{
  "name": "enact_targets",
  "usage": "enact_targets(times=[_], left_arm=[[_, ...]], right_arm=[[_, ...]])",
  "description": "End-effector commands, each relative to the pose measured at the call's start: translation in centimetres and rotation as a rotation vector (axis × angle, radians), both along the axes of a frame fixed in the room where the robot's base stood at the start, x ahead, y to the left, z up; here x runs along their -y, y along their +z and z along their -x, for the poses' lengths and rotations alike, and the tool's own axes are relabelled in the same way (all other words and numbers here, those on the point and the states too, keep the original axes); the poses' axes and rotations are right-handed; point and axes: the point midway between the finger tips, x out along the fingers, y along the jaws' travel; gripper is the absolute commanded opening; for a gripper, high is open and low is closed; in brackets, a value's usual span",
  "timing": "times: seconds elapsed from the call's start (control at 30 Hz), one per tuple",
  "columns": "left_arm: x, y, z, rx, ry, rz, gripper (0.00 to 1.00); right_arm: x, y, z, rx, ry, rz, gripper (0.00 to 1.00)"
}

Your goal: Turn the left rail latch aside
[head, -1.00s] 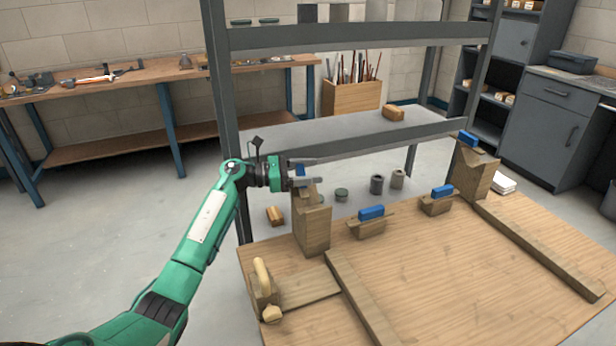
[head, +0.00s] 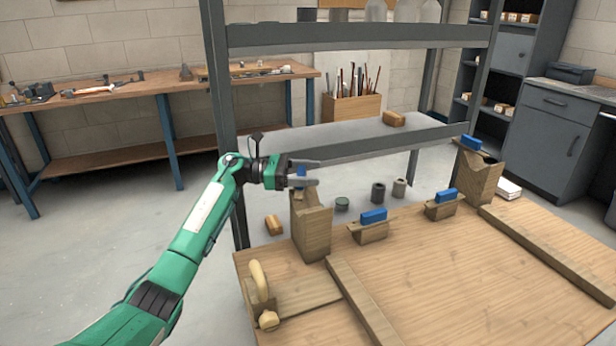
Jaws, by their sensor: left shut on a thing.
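My left gripper (head: 312,172) reaches in from the left over a tall wooden block (head: 311,232) with a notched top, at the back left of the wooden table. It is shut on a small blue latch (head: 300,170) at the top of that block. The fingers hide part of the latch, so I cannot tell its exact angle. Two more blue pieces, a left one (head: 373,216) and a right one (head: 446,195), sit on low wooden blocks along the back edge. Another blue latch (head: 471,143) tops the tall right block (head: 477,177). My right gripper is out of view.
The wooden table (head: 450,270) carries two long wooden rails, a left one (head: 360,300) and a right one (head: 548,246). A wooden piece with a pale handle (head: 261,281) stands at the front left. A grey metal shelf frame (head: 226,120) rises close behind my left gripper.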

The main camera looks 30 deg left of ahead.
Motion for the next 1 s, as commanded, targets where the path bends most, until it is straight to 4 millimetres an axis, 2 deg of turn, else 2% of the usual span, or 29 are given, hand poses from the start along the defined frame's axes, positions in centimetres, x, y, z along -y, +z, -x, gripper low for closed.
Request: enact_targets(times=[0.2, 0.23, 0.33, 0.6, 0.73, 0.87, 1.0], left_arm=[[-0.1, 0.2, 0.0, 0.002, 0.002, 0.001, 0.26], [-0.1, 0.2, 0.0, 0.002, 0.002, 0.001, 0.69], [-0.1, 0.2, 0.0, 0.001, 0.002, 0.001, 0.89], [0.0, 0.1, 0.0, 0.001, 0.002, 0.000, 0.89], [-0.1, 0.9, 0.0, 0.003, 0.002, -0.001, 0.89], [-0.1, 2.9, 0.0, 0.004, 0.002, -0.003, 0.89], [-0.1, 6.4, 0.0, 0.006, 0.003, -0.003, 0.89]], right_arm=[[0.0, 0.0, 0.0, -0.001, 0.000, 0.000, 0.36], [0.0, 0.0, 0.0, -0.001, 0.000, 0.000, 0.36], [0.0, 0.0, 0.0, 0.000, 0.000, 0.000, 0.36], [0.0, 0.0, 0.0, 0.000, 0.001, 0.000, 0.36], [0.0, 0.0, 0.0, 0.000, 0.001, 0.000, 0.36], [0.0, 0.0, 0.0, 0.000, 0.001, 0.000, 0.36], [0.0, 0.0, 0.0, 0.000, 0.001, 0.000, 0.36]])
